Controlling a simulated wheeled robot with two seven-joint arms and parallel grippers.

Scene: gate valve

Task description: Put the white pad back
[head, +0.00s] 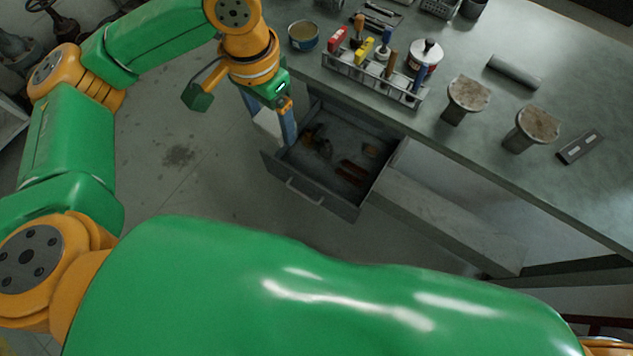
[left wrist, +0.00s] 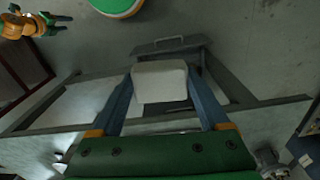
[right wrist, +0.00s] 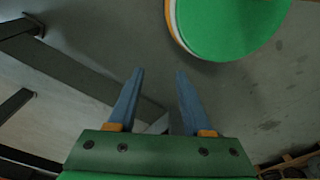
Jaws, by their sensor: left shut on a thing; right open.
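The white pad (left wrist: 160,82) is between the two blue fingers of my left gripper (left wrist: 163,92), which is shut on it. In the head view the pad (head: 268,125) shows at the left edge of an open drawer, partly hidden by a finger of my left gripper (head: 280,127). I cannot tell whether the pad touches the drawer's side. My right gripper (right wrist: 153,92) is open and empty, with bare floor and part of a grey structure behind it. It is out of sight in the head view.
The open drawer (head: 334,200) holds a few dark and reddish tools. On the grey workbench (head: 480,80) stand a rack (head: 374,78) with several coloured-handled tools, a tin (head: 303,36), a red-and-white can (head: 424,55), two round-topped posts (head: 468,94) and a grey cylinder (head: 514,72). Floor left of the drawer is clear.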

